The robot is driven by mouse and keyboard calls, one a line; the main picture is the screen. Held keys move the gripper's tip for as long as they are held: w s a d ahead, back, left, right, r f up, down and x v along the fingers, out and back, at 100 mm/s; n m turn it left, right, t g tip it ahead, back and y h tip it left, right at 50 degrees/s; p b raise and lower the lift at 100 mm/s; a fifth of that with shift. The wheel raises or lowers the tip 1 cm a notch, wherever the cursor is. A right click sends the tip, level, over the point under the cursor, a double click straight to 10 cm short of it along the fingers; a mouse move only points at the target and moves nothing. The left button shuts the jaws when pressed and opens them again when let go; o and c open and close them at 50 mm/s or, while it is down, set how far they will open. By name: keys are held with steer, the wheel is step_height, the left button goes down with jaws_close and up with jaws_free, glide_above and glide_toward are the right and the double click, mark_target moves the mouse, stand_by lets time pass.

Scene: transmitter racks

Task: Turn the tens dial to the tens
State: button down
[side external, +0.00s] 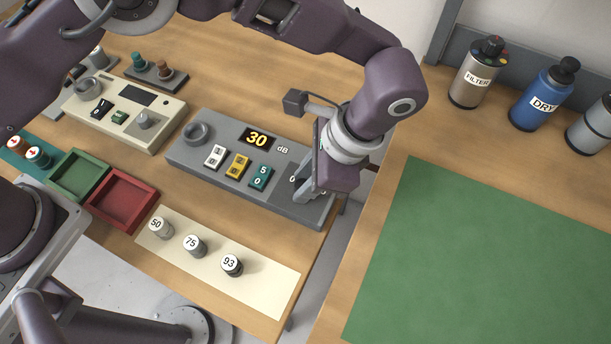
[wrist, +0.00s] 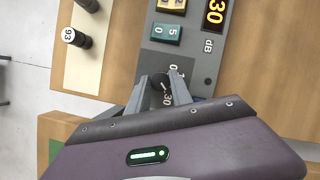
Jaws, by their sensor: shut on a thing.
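The grey attenuator box (side external: 205,158) has a display (side external: 257,140) reading 30 dB. White, yellow and teal rocker switches (side external: 238,166) sit below the display. My gripper (side external: 304,188) is at the right end of this box, pointing down. In the wrist view, my gripper (wrist: 162,88) has its two fingers around a dark dial knob (wrist: 158,84), shut on it. Small white numbers are printed around the dial, and a 30 shows between the fingers. The fingers hide much of the dial, so I cannot tell its pointer position.
A cream panel (side external: 130,109), a green tray (side external: 78,178) and a red tray (side external: 122,200) lie left. Weights marked 50, 75 and 93 (side external: 232,265) stand on a cream mat (side external: 268,276) in front. Bottles (side external: 541,98) stand back right.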

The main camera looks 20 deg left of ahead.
mark_target(320, 199)
steer(key=shift+m+t, duration=0.5)
steer(key=shift+m, duration=0.8)
steer(key=shift+d+m, duration=0.1)
steer(key=shift+m, duration=0.2)
steer(key=c, duration=1.1)
jaws_free()
steer(key=shift+c, duration=0.2)
steer(key=shift+r, duration=0.1)
steer(key=v, duration=0.7)
steer(key=shift+s, duration=0.1)
